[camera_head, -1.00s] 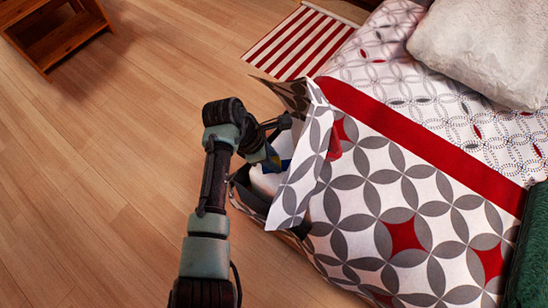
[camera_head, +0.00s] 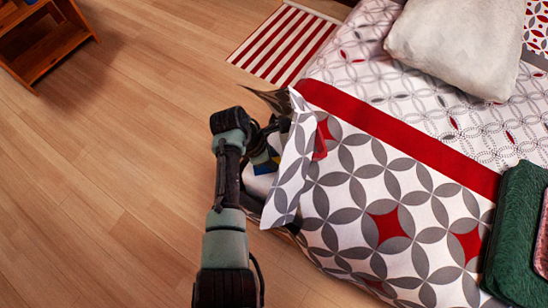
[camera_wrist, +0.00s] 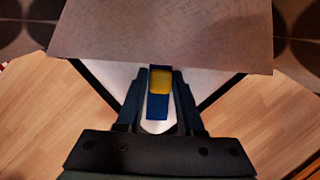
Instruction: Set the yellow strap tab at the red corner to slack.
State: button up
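The yellow tab (camera_wrist: 160,80) shows in the wrist view, above a blue part (camera_wrist: 158,107). It lies between the two fingers of my gripper (camera_wrist: 161,78), in front of a white surface. The fingertips run up to the edge of a hanging cloth flap (camera_wrist: 160,30), and I cannot tell whether they touch the tab. In the head view my gripper is at the bed's near left corner, partly behind the folded patterned cover (camera_head: 290,170). A small red patch (camera_head: 321,138) shows on the cover beside it.
The bed with its patterned cover (camera_head: 345,205) fills the right side. A white pillow (camera_head: 450,45) and green folded cloth (camera_head: 517,240) lie on it. A striped rug (camera_head: 280,45) and wooden furniture (camera_head: 45,45) stand beyond. The wood floor at left is clear.

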jog(key=o, duration=0.3)
jog(key=p+v, duration=0.4)
jog(key=v, duration=0.9)
jog(key=shift+p, duration=0.3)
